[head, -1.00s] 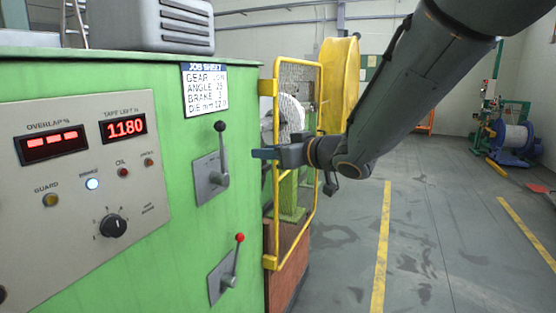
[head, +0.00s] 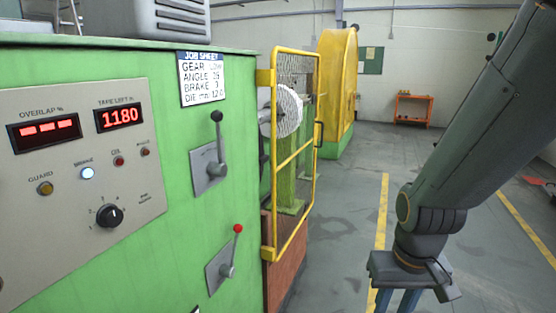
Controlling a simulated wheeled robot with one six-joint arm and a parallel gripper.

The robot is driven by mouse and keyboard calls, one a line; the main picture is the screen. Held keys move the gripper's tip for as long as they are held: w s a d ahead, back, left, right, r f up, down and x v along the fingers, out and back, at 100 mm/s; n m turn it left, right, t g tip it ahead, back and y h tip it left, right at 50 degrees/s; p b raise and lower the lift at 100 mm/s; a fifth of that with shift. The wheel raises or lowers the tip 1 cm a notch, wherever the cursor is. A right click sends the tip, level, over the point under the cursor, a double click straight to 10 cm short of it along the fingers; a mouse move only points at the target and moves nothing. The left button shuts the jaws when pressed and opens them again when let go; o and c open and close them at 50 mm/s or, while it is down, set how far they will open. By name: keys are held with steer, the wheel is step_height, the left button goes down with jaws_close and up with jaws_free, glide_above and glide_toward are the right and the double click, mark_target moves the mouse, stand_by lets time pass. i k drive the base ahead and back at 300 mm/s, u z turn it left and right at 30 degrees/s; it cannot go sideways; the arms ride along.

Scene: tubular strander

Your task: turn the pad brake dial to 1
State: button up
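A black rotary dial (head: 109,215) with a white pointer line sits low on the grey control panel (head: 150,120). Small position marks ring its top; its pointer seems to face up and right, but the mark it meets is too small to read. A label to its right is also too small to read. My gripper (head: 396,302) is at the bottom of the view, right of the yellow guard and far from the dial. It points down, with its two blue fingers apart and nothing seen between them. The fingertips are cut off by the frame edge.
A black-knobbed lever (head: 217,150) and a red-knobbed lever (head: 230,255) stick out of the green cabinet (head: 150,255). A job sheet (head: 202,78) hangs above them. An open-looking yellow mesh guard (head: 290,155) stands right of the cabinet.

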mark_target(109, 215)
steer(key=u, duration=0.05)
steer(key=k, duration=0.5)
steer(key=u, duration=0.75)
steer(key=i, duration=0.45)
steer(key=u, duration=1.05)
